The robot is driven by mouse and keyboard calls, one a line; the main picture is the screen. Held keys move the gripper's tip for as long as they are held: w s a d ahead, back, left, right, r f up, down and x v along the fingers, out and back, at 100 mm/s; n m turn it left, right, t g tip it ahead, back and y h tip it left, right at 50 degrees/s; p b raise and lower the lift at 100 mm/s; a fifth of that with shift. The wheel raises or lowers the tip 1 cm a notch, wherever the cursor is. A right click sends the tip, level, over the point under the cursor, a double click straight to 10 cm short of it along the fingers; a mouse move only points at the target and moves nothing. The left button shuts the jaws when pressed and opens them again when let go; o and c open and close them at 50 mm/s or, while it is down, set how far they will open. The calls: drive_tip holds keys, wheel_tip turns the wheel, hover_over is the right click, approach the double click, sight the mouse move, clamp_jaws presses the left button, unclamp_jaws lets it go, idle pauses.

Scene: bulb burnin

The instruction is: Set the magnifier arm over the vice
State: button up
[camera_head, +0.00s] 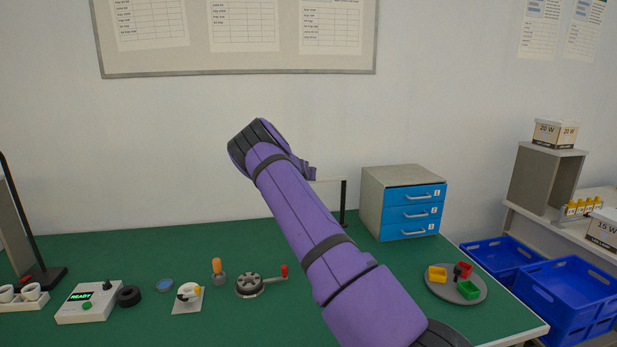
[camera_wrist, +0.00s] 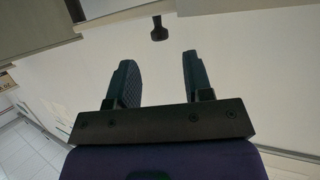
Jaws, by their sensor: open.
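My gripper (camera_wrist: 156,72) is open and empty in the wrist view, its two dark fingers apart. A small dark knob-like part (camera_wrist: 159,30) shows beyond the fingertips, apart from them; I cannot tell what it belongs to. In the head view my purple arm hides the gripper. A thin dark post (camera_head: 343,201) with a pale crossbar stands behind my arm, left of the drawer cabinet; it may be part of the magnifier arm, and no lens is clear on it. A round grey device with a red-knobbed crank (camera_head: 250,286) sits on the green bench; I cannot tell whether it is the vice.
A drawer cabinet (camera_head: 377,206) stands at the bench's back right, with a round tray (camera_head: 470,297) of coloured bins before it. A READY box (camera_head: 88,305), a black ring (camera_head: 129,296) and small parts lie left. Blue crates (camera_head: 566,300) stand right of the bench.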

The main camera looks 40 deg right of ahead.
drive_tip(key=shift+x, duration=2.55)
clamp_jaws()
